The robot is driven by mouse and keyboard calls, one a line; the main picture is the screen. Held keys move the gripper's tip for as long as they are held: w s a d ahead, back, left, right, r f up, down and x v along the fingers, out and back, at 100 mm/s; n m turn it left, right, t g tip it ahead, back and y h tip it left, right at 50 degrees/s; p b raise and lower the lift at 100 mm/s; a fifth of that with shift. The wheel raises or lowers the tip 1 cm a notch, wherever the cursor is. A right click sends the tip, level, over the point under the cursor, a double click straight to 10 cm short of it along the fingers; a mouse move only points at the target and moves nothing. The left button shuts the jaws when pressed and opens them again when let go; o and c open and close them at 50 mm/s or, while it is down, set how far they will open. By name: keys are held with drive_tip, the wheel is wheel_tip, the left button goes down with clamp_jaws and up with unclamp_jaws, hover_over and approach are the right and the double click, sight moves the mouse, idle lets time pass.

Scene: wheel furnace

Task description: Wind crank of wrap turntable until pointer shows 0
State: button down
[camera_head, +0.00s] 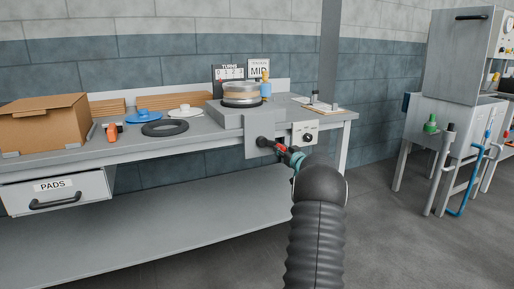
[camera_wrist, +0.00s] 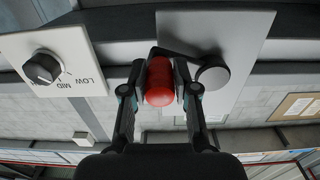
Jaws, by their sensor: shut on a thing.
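The wrap turntable is a round disc (camera_head: 240,94) on a grey housing (camera_head: 226,117) on the bench. Its crank hub (camera_head: 262,141) is on the housing's front plate; in the wrist view the dark arm runs from the hub (camera_wrist: 213,76) to a red handle (camera_wrist: 159,82). My gripper (camera_head: 292,154) is at the crank in front of the bench, with its two fingers shut on the red handle. A TURNS scale with 0 1 2 3 (camera_head: 230,73) stands behind the disc. The pointer's reading is too small to make out.
A dial knob panel (camera_head: 303,133) sits right of the crank; the wrist view shows its dial (camera_wrist: 43,68) with LOW and MID marks. A MID card (camera_head: 259,71) stands behind. A cardboard box (camera_head: 45,122), black ring (camera_head: 165,128) and PADS drawer (camera_head: 57,192) are to the left.

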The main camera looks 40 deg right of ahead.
drive_tip(key=a+f+b, duration=0.1)
drive_tip(key=w+a+f+b, duration=0.1)
drive_tip(key=shift+a+f, duration=0.1)
drive_tip(key=shift+a, duration=0.25)
drive_tip(key=shift+w+a+f+b, duration=0.15)
drive_tip(key=shift+a+f+b, duration=0.1)
drive_tip(key=shift+a+b, duration=0.3)
drive_tip(key=shift+w+a+f+b, duration=0.1)
drive_tip(key=shift+a+f+b, duration=0.15)
drive_tip(key=shift+a+b, duration=0.25)
drive_tip(key=c, duration=1)
unclamp_jaws()
drive_tip(key=shift+a+r, duration=0.15)
drive_tip(key=shift+r, duration=0.05)
drive_tip(key=shift+c, duration=0.2)
drive_tip(key=shift+s+d+f, duration=0.2)
drive_tip(key=shift+d+f, duration=0.05)
drive_tip(key=shift+s+f, duration=0.1)
drive_tip(key=b+v, duration=0.1)
drive_tip(key=v, duration=0.5)
drive_tip(key=shift+s, duration=0.35)
drive_tip(key=shift+a, duration=0.15)
